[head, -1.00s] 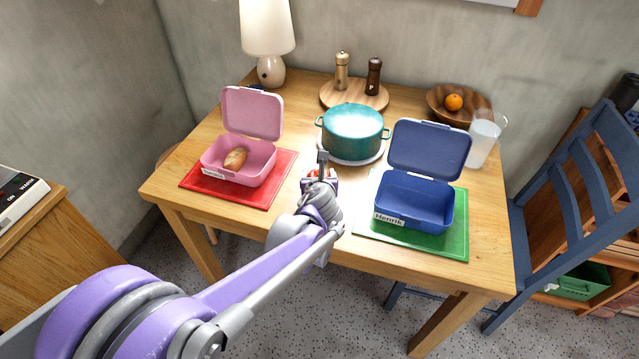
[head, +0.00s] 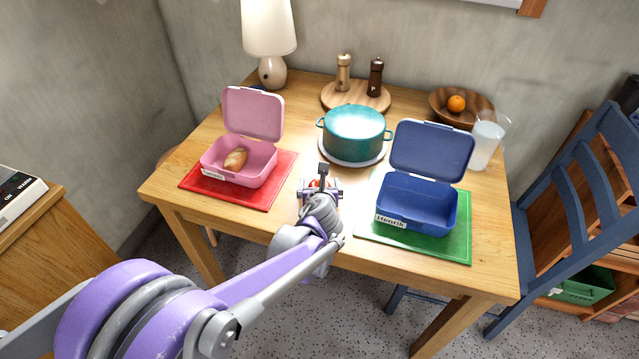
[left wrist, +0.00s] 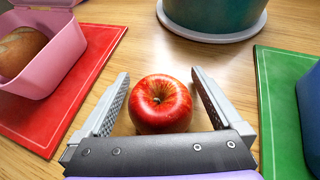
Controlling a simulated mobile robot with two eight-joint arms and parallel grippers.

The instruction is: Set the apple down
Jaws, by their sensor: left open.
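The red apple (left wrist: 161,103) sits upright on the bare wooden table between the red mat and the green mat. In the left wrist view, my left gripper (left wrist: 158,92) is open, with one finger on each side of the apple and a gap beside it. In the head view, my left gripper (head: 320,184) reaches over the table's front half and hides most of the apple. My right gripper does not show.
A pink lunchbox (head: 262,172) holding a bread roll stands on the red mat (head: 262,196). A blue lunchbox (head: 425,215) stands on the green mat (head: 455,248). A teal pot (head: 354,135) is behind the gripper. A clear jug (head: 486,145) stands at the right.

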